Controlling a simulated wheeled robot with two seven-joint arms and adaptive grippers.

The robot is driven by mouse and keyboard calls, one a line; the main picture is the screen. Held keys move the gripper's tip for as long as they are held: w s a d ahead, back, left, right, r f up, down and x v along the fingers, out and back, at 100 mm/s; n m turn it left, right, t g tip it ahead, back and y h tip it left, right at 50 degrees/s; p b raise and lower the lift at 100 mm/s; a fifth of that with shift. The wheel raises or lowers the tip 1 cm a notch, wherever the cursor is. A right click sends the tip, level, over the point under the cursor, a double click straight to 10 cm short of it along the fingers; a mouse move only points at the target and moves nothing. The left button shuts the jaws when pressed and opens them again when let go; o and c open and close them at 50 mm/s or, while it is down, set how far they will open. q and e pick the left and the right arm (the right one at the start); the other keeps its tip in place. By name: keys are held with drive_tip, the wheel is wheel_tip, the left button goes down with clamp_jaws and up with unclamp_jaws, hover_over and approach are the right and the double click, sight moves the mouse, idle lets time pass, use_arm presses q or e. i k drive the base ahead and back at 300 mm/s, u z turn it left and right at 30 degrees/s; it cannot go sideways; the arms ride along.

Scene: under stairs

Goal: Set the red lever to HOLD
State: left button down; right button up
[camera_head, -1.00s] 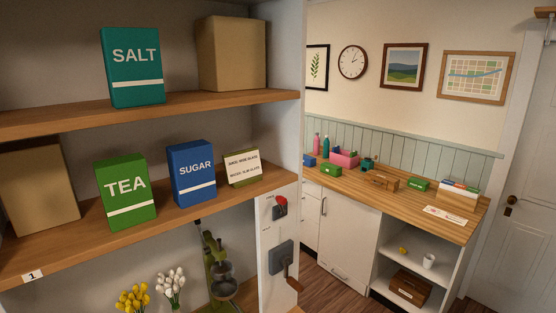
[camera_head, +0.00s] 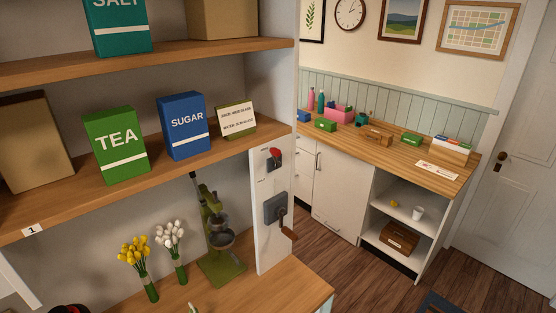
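The red lever (camera_head: 275,154) is a small red handle on a dark mount, high on the white side panel (camera_head: 267,240) at the end of the shelves. Small markings sit beside it, too small to read, so I cannot tell its setting. Below it on the same panel is a dark grey box (camera_head: 275,207) with a crank and a brown handle (camera_head: 289,234). Neither of my grippers shows in the head view.
A shelf holds TEA (camera_head: 116,145) and SUGAR (camera_head: 185,126) boxes and a small sign (camera_head: 236,120). Below, a green press (camera_head: 220,250) and yellow (camera_head: 135,255) and white flowers (camera_head: 171,240) stand on a wooden counter (camera_head: 275,292). Wooden floor (camera_head: 350,270) is open to the right.

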sight(276, 152)
drive_tip(key=z, duration=0.8)
drive_tip(key=k, duration=0.85)
drive_tip(key=z, duration=0.1)
